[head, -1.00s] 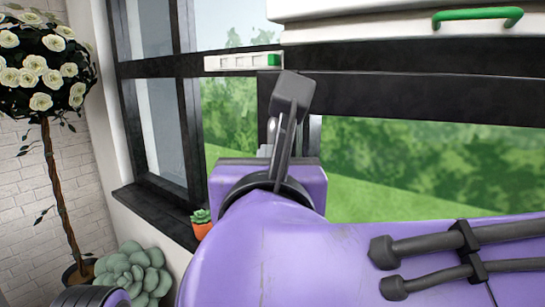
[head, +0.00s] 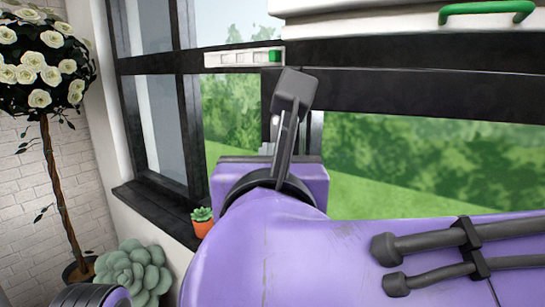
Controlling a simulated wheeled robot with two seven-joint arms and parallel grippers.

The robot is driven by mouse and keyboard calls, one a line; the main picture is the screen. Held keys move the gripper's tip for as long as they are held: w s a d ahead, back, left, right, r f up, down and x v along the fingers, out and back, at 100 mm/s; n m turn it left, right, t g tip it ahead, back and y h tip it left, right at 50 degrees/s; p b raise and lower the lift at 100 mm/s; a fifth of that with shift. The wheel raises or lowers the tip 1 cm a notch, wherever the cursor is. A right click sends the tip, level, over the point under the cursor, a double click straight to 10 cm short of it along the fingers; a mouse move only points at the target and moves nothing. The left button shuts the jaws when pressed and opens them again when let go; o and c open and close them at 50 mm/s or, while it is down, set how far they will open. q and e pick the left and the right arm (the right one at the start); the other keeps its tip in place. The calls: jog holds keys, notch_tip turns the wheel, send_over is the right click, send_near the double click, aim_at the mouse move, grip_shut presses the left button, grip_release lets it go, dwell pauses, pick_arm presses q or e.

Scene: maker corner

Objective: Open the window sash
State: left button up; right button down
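The window (head: 192,66) has dark frames and fills the back, with hedge and lawn seen through the glass. A white strip with a green end (head: 243,57) lies along a dark crossbar left of centre. My purple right arm reaches in from the lower right. My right gripper (head: 291,95) stands upright in front of the dark frame near the middle. It is seen nearly edge-on, so I cannot tell its opening or whether it touches the frame. The arm hides the frame's lower middle. My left gripper is not in view; only a bit of my arm shows at bottom left.
A white body with a green handle (head: 488,9) crosses the top right, cut off by the picture edge. A small plant in an orange pot (head: 203,227) stands by the sill. A larger succulent (head: 133,272) and a white-rose tree (head: 40,65) stand at left.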

dwell(0.4)
jog(key=c, duration=1.1)
grip_release()
jog(key=shift+c, duration=0.2)
jog(key=shift+s, duration=0.1)
